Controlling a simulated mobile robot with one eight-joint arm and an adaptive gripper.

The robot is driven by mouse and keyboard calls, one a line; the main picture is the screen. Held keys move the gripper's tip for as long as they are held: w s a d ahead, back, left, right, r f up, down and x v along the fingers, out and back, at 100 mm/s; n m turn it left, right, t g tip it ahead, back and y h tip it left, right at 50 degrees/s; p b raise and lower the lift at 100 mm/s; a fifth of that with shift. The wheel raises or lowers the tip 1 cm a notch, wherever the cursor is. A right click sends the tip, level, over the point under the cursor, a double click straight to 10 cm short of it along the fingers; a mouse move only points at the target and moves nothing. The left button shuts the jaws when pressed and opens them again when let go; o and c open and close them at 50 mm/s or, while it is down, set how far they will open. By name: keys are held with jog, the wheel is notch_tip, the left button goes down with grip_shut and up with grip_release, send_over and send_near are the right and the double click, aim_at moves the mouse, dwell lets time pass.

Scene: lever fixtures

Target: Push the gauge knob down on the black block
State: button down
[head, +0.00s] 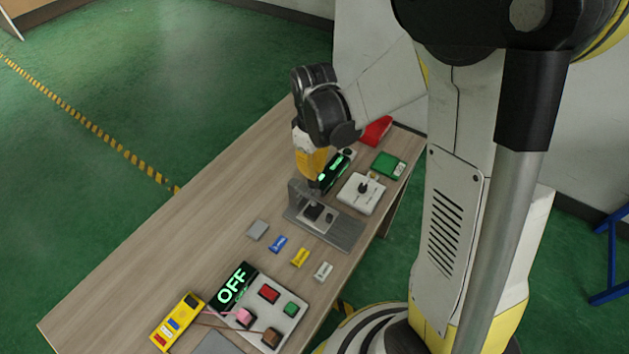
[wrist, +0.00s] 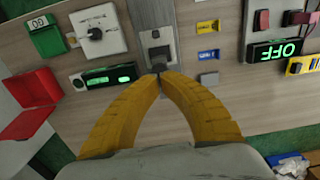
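A long black block (wrist: 110,76) with lit green marks lies left of my fingertips in the wrist view. A small dark knob-like part (wrist: 78,83) shows at its left end. In the head view the black block (head: 334,171) stands just right of my gripper and partly overlaps it. My gripper (wrist: 159,73) has its yellow fingers curved together with the tips meeting, nothing clearly between them. The tips are over the near end of a grey metal bracket fixture (wrist: 148,15) with dark parts.
A white box with a dial (head: 361,194), a green box (head: 388,165) and a red box (head: 376,131) stand at the far end. An OFF display (head: 233,286) and a button panel (head: 290,324) stand at the near end. The table's left side is clear.

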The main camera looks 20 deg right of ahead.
aim_at(314, 183)
jog(key=shift+f+b, duration=2.35)
jog(key=shift+f, duration=0.35)
dwell(0.5)
jog(key=shift+r, duration=0.1)
jog(key=shift+r+p, duration=3.65)
jog(key=shift+r, duration=1.3)
jog(key=s+r+m+t+b, duration=0.6)
jog(key=s+m+t+b, duration=0.1)
jog(key=s, duration=0.5)
jog(key=shift+s, duration=0.35)
jog(key=shift+r, duration=0.1)
